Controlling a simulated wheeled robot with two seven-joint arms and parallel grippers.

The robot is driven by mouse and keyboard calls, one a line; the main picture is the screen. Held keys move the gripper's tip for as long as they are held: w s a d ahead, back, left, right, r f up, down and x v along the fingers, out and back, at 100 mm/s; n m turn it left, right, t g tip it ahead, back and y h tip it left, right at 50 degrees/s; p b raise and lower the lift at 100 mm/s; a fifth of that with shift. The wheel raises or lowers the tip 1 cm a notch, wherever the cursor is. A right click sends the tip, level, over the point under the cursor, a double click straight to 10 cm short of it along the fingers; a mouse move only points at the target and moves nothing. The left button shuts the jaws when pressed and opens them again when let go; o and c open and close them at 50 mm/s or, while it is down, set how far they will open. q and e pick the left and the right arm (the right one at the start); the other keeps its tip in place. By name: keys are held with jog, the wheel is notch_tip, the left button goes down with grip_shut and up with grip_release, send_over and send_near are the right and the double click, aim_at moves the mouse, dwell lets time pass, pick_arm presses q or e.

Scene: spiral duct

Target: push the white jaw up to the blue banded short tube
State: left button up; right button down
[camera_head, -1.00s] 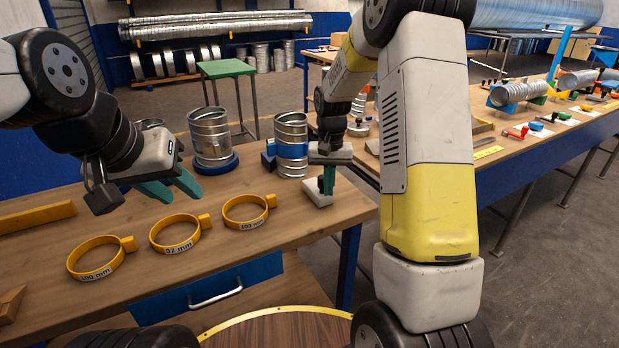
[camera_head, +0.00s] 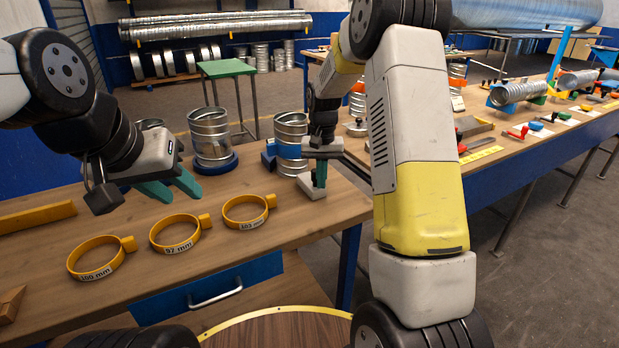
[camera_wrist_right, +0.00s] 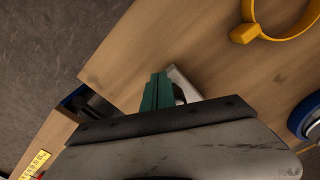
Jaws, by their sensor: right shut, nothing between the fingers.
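The blue banded short tube (camera_head: 291,128) stands upright on the bench, with a blue block (camera_head: 268,158) at its left. The white jaw (camera_head: 312,190) lies low on the bench in front and slightly right of the tube. Whether jaw and tube touch I cannot tell. My right gripper (camera_head: 321,178) points down, shut and empty, with its green fingers at the jaw. The right wrist view shows those fingers (camera_wrist_right: 157,92) beside the partly hidden white jaw (camera_wrist_right: 183,82). My left gripper (camera_head: 172,190) is open and empty over the bench's left part.
Another short tube (camera_head: 211,138) stands on a blue round base. Three yellow rings, marked 100 mm (camera_head: 100,258), 97 mm (camera_head: 176,234) and 103 mm (camera_head: 247,211), lie along the front. The bench's right edge is close to the jaw.

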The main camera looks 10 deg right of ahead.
aim_at(315, 169)
jog(key=shift+w+a, duration=0.25)
jog(key=shift+w, duration=0.4)
jog(key=shift+w+a, duration=0.25)
jog(key=shift+w, duration=0.45)
jog(key=shift+w+a, duration=0.25)
jog(key=shift+w, duration=0.4)
jog(key=shift+s+d, duration=0.25)
jog(key=shift+s, duration=0.35)
jog(key=shift+s+d, duration=0.2)
jog(key=shift+s, duration=0.35)
jog(key=shift+r, duration=4.5)
jog(key=s+r+t, duration=0.2)
jog(key=s+r, duration=0.5)
jog(key=s+r+n+t+y, duration=0.1)
jog(key=s+t, duration=0.1)
jog(key=s, duration=1)
jog(key=s+r+n+t+y, duration=0.1)
jog(key=s+r+t, duration=0.1)
jog(key=s, duration=1)
jog(key=shift+r+n, duration=0.2)
jog(key=shift+n, duration=0.1)
